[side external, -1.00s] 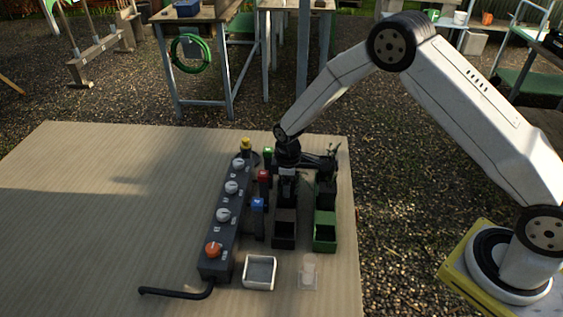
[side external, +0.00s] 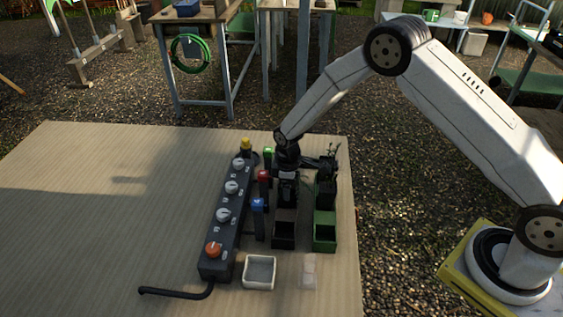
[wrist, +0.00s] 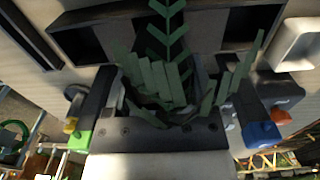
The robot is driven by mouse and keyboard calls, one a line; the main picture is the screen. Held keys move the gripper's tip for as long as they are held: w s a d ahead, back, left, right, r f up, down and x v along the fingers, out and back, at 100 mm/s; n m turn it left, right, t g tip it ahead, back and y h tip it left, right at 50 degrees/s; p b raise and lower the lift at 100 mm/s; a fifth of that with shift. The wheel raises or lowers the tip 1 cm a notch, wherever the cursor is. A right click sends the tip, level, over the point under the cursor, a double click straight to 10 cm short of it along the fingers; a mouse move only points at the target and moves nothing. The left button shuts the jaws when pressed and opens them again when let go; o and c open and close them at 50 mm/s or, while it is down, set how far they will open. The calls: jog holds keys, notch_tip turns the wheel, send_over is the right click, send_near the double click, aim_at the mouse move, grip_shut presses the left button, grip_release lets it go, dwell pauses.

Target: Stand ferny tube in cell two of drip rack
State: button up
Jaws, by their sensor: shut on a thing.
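In the side view my gripper (side external: 318,164) reaches rightward from my wrist. It is shut on the ferny tube (side external: 326,188), a dark upright tube with thin green fronds on top. The tube is over the middle of the green rack (side external: 325,248); I cannot tell how deep its foot is in a cell. In the wrist view the fronds (wrist: 170,80) fill the middle and hide the grip. Open rack cells show on both sides of them. A black rack (side external: 284,244) stands left of the green one, partly hidden by my wrist.
A dark control box (side external: 219,235) with knobs stands left. Posts with yellow (side external: 245,144), green (side external: 268,152), red (side external: 264,175) and blue (side external: 258,203) tops are close to my wrist. A white tray (side external: 259,285) and a small pale block (side external: 309,271) lie in front. The board's left is clear.

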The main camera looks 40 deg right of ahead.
jog(key=shift+f, duration=0.3)
dwell(0.4)
jog(key=o, duration=1.3)
jog(key=shift+r, duration=3.95)
jog(key=shift+s+r, duration=0.1)
jog(key=shift+s+d+r, duration=0.1)
jog(key=shift+s+r, duration=0.05)
jog(key=shift+r, duration=0.05)
jog(key=s+d+r+m+t, duration=0.1)
jog(key=s+r+m, duration=0.2)
jog(key=s, duration=0.4)
jog(key=s+d+r+m, duration=0.2)
jog(key=s+r+m, duration=0.1)
jog(key=s, duration=0.4)
jog(key=s+d+r+m+t, duration=0.1)
jog(key=s+d+r+m, duration=0.1)
jog(key=s, duration=0.5)
notch_tip(320, 180, up, 2)
jog(key=shift+m+t, duration=0.3)
jog(key=shift+m, duration=0.2)
